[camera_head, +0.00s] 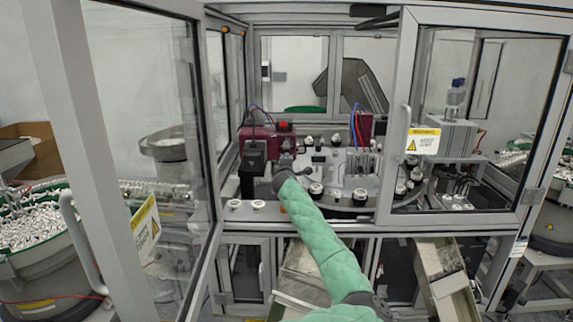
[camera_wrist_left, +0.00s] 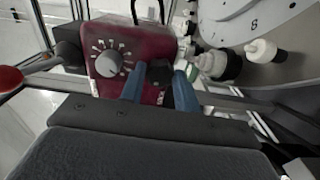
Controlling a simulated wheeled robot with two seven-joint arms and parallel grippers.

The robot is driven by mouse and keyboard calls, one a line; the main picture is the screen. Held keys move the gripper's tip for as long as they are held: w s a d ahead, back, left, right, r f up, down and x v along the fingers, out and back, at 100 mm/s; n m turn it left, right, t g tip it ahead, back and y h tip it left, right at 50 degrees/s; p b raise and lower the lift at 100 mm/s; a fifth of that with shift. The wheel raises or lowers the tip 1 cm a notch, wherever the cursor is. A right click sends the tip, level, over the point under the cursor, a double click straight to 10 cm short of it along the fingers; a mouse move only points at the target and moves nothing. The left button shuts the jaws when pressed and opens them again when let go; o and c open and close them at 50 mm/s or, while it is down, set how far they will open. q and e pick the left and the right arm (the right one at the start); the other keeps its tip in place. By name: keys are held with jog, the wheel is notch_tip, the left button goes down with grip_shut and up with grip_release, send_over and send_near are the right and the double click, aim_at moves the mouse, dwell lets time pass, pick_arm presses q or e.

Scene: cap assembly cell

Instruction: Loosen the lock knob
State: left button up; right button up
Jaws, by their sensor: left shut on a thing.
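In the left wrist view a dark red box (camera_wrist_left: 130,85) carries a grey dial knob (camera_wrist_left: 109,63) with white marks around it. To its right is a black knob (camera_wrist_left: 160,72), which appears to be the lock knob. The two blue fingers of my left gripper (camera_wrist_left: 160,88) are shut on this black knob, one on each side. The fingers partly hide it, so its turn angle is unclear. In the head view my left gripper (camera_head: 284,160) is at the dark red box (camera_head: 257,137), too small to show the knob. My right gripper is not in view.
A round plate with capped parts (camera_head: 316,188) lies right of the gripper; its rim shows in the wrist view (camera_wrist_left: 240,25). A red ball-ended lever (camera_wrist_left: 10,78) is at the left. Glass doors (camera_head: 130,130) stand open on the left, and a framed door (camera_head: 480,110) is on the right.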

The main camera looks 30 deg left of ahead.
pick_arm(q)
jog(key=shift+f+n+p, duration=0.2)
jog(key=shift+n+p, duration=0.35)
jog(key=shift+n, duration=4.45)
jog(key=shift+f, duration=0.1)
jog(key=o, duration=0.9)
jog(key=shift+o, duration=0.3)
jog(key=shift+r, duration=0.2)
jog(key=shift+d, duration=0.1)
